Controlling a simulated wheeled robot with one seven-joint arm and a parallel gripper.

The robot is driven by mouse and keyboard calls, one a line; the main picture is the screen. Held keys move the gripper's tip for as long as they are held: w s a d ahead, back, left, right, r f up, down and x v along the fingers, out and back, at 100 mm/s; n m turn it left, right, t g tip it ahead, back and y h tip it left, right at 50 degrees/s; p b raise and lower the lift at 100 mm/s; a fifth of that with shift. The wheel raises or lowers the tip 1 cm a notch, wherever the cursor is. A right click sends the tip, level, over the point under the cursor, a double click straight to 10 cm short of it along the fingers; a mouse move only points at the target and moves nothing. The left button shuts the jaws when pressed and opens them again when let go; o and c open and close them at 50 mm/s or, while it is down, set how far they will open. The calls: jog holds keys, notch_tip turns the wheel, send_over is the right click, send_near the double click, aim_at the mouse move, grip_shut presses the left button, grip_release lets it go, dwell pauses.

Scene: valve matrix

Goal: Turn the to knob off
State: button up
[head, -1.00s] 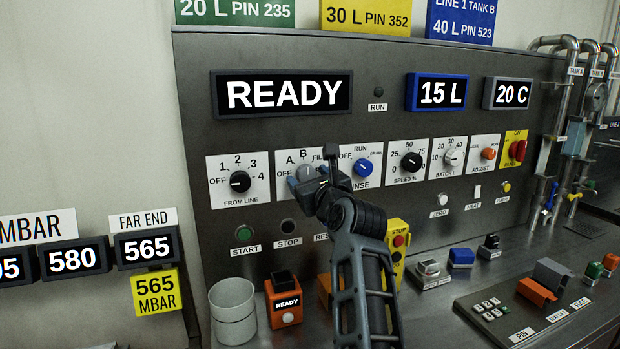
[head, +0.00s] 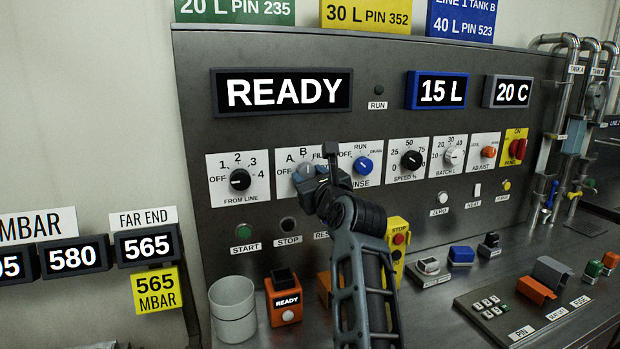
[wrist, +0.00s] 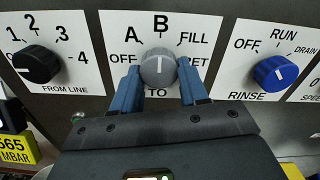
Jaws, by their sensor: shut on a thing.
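The TO knob (wrist: 158,68) is grey and round, on a white plate marked OFF, A, B, FILL and a partly hidden label ending in ET. Its white pointer line points up, about at B. My gripper (wrist: 158,76) is shut on the knob, with one blue finger on its left side and one on its right. In the head view the knob (head: 304,173) shows just left of my gripper, which hides part of its plate. The OFF mark lies to the left of the knob, close to the left finger.
The black FROM LINE knob (wrist: 36,65) is on the left and the blue RINSE knob (wrist: 275,71) on the right, both apart from the fingers. Below are the green START button (head: 243,231), a grey cup (head: 232,310) and an orange READY device (head: 284,300).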

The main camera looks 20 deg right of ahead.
jog(key=shift+n, duration=0.3)
jog(key=n, duration=0.3)
jog(key=shift+d+n, duration=0.1)
jog(key=shift+n, duration=0.3)
jog(key=n, duration=0.4)
jog(key=shift+r+n, duration=0.1)
jog(key=shift+n, duration=0.2)
jog(key=n, duration=0.5)
jog(key=shift+r+n, duration=0.1)
jog(key=shift+n, duration=1.8)
jog(key=o, duration=1.1)
jog(key=shift+c, duration=0.2)
jog(key=s+b, duration=0.1)
jog(key=s, duration=0.6)
jog(key=shift+s, duration=0.4)
